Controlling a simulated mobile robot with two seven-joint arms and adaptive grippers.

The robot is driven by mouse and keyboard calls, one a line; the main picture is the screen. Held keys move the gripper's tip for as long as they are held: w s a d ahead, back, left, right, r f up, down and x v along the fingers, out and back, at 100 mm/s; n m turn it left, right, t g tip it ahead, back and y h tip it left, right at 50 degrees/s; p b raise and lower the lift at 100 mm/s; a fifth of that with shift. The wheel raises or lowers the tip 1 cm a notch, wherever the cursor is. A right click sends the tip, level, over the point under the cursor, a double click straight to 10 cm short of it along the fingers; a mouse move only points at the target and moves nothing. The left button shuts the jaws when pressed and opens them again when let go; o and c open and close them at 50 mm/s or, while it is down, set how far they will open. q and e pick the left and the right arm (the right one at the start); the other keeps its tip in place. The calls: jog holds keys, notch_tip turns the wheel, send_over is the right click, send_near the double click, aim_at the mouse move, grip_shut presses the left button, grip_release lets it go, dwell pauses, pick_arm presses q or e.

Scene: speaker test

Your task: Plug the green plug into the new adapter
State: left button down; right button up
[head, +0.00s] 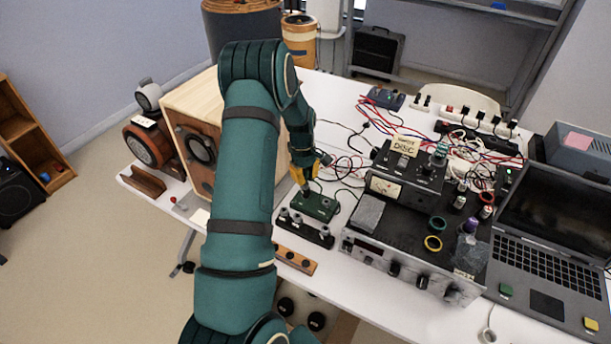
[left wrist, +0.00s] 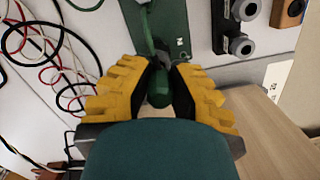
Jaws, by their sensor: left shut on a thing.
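My left gripper (head: 304,178) points down over the table beside the wooden speaker. Its yellow fingers show in the left wrist view (left wrist: 160,82), shut on the green plug (left wrist: 159,92). The plug is mostly hidden by the fingers in the head view. A green adapter box (head: 316,206) lies on the table just under the gripper. It also shows in the left wrist view (left wrist: 172,22), with a pale letter N on it. The plug is at the box's near edge; I cannot tell whether it is seated. My right gripper is not in view.
A black strip with grey knobs (head: 304,231) and a wooden block (head: 297,260) lie in front of the adapter. The wooden speaker (head: 177,108) stands left. Black electronics (head: 415,205), a laptop (head: 548,240) and tangled cables (head: 345,160) crowd the right and back.

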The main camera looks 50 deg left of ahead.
pick_arm(q)
jog(key=shift+f+b, duration=0.5)
jog(key=shift+f, duration=0.35)
jog(key=c, duration=0.9)
grip_release()
jog(key=shift+r, duration=0.15)
jog(key=shift+r+p, duration=2.65)
jog(key=shift+r, duration=1)
